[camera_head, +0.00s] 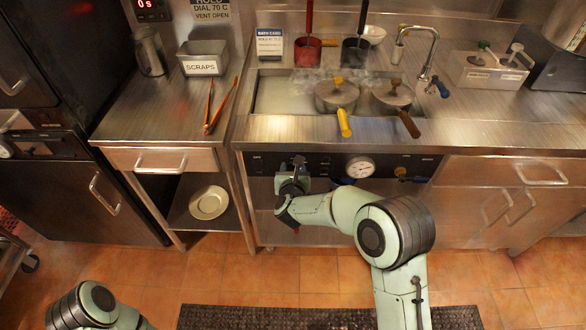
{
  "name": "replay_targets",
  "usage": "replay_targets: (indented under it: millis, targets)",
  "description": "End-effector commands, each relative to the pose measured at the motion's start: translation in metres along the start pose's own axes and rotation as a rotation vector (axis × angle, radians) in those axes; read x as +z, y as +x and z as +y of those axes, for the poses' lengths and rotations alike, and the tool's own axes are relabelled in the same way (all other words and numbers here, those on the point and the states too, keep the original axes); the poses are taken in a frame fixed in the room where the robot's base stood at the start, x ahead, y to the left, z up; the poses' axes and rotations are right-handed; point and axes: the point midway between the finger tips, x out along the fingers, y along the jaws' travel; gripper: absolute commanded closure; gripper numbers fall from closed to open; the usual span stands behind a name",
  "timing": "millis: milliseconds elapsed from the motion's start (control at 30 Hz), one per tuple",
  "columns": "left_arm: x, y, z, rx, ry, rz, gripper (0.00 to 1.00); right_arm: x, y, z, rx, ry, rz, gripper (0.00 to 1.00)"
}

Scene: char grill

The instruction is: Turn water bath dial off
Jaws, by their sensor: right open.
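The water bath (283,97) is sunk in the steel counter, with two lidded pots in it and steam over it. Its black control panel (262,165) is on the front face below. My right gripper (298,163) is open in front of the panel's left part. It covers that stretch, so I cannot make out the dial there, nor whether the fingers touch it. Of my left arm only a link shows at the bottom left; its gripper is out of view.
Orange tongs (210,107) and a scraps bin (203,58) are on the left counter. A plate (209,203) is on the shelf below. Drawer handles (540,174) stick out at the right. A dark mat (330,318) lies on the tiled floor.

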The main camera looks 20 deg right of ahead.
Motion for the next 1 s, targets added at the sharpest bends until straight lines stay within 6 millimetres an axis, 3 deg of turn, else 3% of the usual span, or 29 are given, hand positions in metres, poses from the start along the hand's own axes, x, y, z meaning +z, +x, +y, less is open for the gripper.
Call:
replay_targets:
  millis: [267, 367, 400, 767, 1000]
  targets:
    - [0.0001, 0.0000, -0.0002, 0.000, 0.000, 0.000, 0.57, -0.0001, 0.0022, -0.0002, 0.000, -0.001, 0.000, 0.53]
    - [0.0000, 0.0000, -0.0002, 0.000, 0.000, 0.000, 0.57, -0.0001, 0.0020, -0.0002, 0.000, -0.001, 0.000, 0.79]
    - [0.0000, 0.0000, -0.0002, 0.000, 0.000, 0.000, 0.57, -0.0001, 0.0020, -0.0001, 0.000, -0.001, 0.000, 0.92]
    - [-0.0005, 0.0007, -0.0003, 0.000, 0.000, 0.001, 0.57, 0.0000, 0.0019, 0.0017, -0.014, -0.037, -0.002, 0.92]
    - [-0.0021, 0.0032, -0.0007, 0.001, 0.000, 0.006, 0.57, -0.0008, 0.0024, 0.0055, -0.067, -0.164, -0.002, 0.92]
